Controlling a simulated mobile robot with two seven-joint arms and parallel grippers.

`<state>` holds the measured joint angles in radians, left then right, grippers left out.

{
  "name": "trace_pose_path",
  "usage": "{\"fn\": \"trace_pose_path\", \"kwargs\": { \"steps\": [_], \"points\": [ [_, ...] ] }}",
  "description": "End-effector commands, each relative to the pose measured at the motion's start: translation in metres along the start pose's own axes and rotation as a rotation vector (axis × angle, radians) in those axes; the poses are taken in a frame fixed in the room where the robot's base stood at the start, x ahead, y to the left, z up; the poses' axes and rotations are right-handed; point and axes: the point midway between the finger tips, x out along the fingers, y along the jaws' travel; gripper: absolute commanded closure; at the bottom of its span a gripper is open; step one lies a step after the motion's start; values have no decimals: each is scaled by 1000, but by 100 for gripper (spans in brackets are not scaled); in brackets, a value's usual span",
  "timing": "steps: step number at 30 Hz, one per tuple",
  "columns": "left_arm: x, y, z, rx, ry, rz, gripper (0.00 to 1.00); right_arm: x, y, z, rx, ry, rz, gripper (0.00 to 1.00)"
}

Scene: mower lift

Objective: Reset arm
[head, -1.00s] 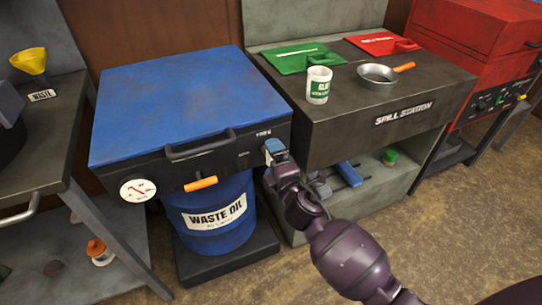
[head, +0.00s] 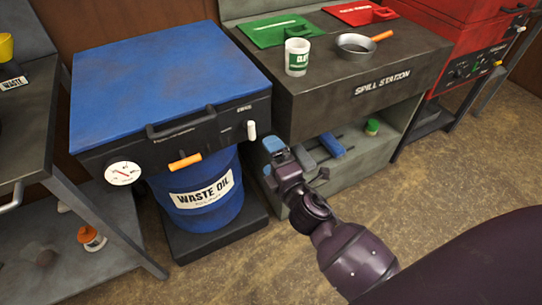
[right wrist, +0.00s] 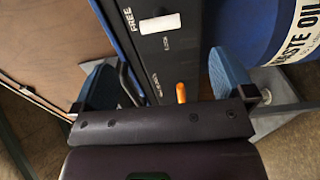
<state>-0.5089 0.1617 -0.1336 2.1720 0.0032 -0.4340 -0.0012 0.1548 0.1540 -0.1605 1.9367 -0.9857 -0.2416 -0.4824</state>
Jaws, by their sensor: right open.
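My right gripper (head: 274,160) is open and empty, in front of the blue-topped waste oil unit, below and right of its front panel's right end. In the right wrist view its blue fingers (right wrist: 165,85) stand wide apart with the black panel between and beyond them. A white lever (head: 251,130) on that panel hangs upright, apart from the gripper; it also shows in the right wrist view (right wrist: 160,24) near the word FREE. My left gripper is not in view.
The waste oil drum (head: 200,195) stands under the blue lid (head: 165,82). The panel carries a black bar handle (head: 181,124), an orange handle (head: 185,161) and a gauge (head: 123,173). The spill station (head: 350,75) is at right. Floor in front is clear.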

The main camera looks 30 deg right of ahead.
Motion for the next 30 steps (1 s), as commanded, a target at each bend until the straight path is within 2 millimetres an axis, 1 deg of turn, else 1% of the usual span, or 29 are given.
{"fn": "trace_pose_path", "kwargs": {
  "steps": [8,11,14,17,20,23,25,29,30],
  "points": [
    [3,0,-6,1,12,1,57,0,0,0,2,0,0,0],
    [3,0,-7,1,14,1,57,0,0,1,37,-4,-3,0],
    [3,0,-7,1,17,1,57,0,-3,2,178,-12,-23,0],
    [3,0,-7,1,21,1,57,0,-4,1,362,-18,-49,0],
    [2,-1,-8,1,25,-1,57,-8,-4,4,554,-32,-86,0],
    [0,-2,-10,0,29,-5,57,-26,-5,9,741,-60,-135,0],
    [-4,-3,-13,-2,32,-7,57,-44,-7,13,875,-87,-175,0],
    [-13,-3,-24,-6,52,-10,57,-86,-13,23,1116,-158,-257,0],
    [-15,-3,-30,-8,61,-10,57,-101,-16,25,1178,-183,-281,0]
  ]
}}
